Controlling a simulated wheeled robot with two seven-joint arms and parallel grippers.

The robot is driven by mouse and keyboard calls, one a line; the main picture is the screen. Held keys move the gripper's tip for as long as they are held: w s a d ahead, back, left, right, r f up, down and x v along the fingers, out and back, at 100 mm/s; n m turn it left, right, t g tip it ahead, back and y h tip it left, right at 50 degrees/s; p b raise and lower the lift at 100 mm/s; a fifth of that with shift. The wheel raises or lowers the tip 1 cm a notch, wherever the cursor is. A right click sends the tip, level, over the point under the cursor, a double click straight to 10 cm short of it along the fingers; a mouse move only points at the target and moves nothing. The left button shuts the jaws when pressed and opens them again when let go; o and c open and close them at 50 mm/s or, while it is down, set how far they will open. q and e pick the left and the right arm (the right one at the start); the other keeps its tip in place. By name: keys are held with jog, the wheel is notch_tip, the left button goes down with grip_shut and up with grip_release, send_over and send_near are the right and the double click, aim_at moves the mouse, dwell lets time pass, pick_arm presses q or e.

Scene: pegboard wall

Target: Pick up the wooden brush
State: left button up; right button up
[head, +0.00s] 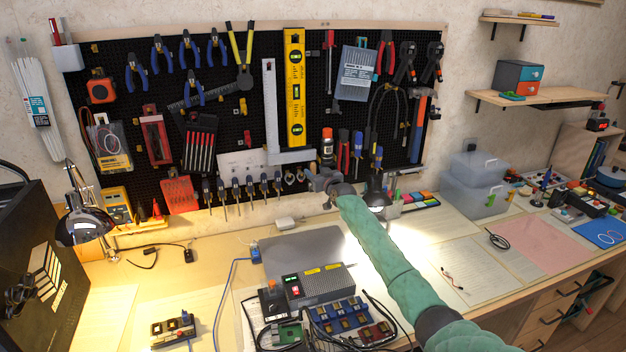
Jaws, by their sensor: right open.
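My right arm, in a green sleeve, reaches in from the lower right over the workbench (215,255). My right gripper (318,186) is open at the lower edge of the black pegboard (225,130), just below an orange-capped can (327,147). It points toward the board, and I see nothing held in it. I cannot make out a wooden brush for certain; the gripper and forearm cover part of the board's lower edge and the bench behind. My left gripper is not in view.
Screwdrivers (236,192) hang left of the gripper, and a metal square (271,110) and yellow level (294,88) above it. A lamp head (375,192) stands close to its right.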

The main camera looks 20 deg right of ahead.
jog(key=shift+w, duration=0.2)
jog(key=shift+c, duration=0.2)
grip_shut()
